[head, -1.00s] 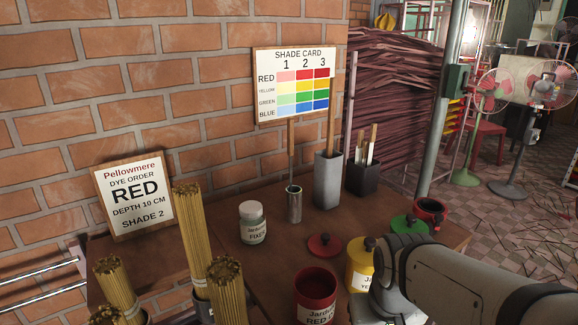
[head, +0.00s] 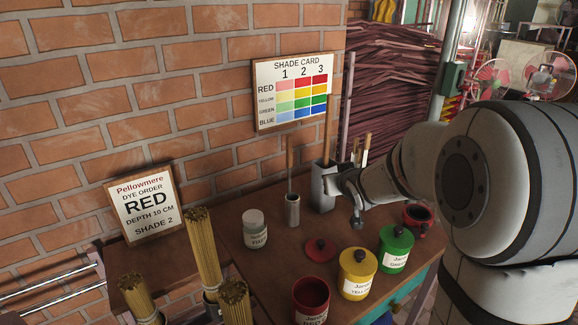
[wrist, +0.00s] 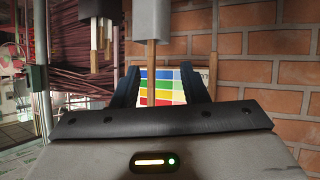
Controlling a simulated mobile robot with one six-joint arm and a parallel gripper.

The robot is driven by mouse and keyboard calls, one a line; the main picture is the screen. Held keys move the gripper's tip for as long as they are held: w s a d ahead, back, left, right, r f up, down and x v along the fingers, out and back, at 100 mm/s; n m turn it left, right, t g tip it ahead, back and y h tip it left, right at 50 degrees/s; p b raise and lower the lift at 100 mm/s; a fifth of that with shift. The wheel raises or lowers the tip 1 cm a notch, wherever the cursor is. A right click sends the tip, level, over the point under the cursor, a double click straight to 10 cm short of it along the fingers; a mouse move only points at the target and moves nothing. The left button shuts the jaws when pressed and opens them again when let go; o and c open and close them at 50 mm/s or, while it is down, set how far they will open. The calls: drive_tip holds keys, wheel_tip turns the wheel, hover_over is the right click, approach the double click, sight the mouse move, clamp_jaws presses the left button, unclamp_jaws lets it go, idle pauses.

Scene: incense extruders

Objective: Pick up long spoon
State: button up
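A long wooden handle (head: 328,130), which looks like the long spoon's, stands upright in a tall grey container (head: 320,190); its lower end is hidden inside. My gripper (head: 332,183) is at the container's right side in the head view and partly covers it. In the wrist view, which is upside down, the two dark fingers of my gripper (wrist: 160,74) are spread apart. The handle (wrist: 152,62) lines up between them, with the container (wrist: 151,18) above; I cannot tell whether it is between the fingers or beyond them.
A metal cup (head: 292,211) with another wooden stick (head: 289,160) stands left of the container. Several short handles (wrist: 102,38) stand in a dark holder close by. A white jar (head: 255,230), red jar (head: 311,300), yellow jar (head: 358,275) and green jar (head: 396,250) are nearer. A shade card (head: 292,90) is behind.

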sight(291, 157)
drive_tip(key=w+a+n+t+y, duration=0.1)
drive_tip(key=w+a+y, duration=0.1)
drive_tip(key=w+a, duration=0.1)
drive_tip(key=w+a+n+y, duration=0.1)
drive_tip(key=w+a+y, duration=0.2)
drive_tip(key=w+a+f+n+t+y, duration=0.1)
drive_tip(key=w+a+n+y, duration=0.1)
drive_tip(key=w+a+y, duration=0.1)
drive_tip(key=shift+a+f+t, duration=0.1)
drive_tip(key=shift+a+t, duration=0.1)
drive_tip(key=shift+t, duration=0.1)
drive_tip(key=shift+w+a, duration=0.15)
drive_tip(key=shift+a, duration=0.1)
drive_tip(key=p+x, duration=0.1)
drive_tip(key=x, duration=0.6)
drive_tip(key=shift+w, duration=0.1)
clamp_jaws()
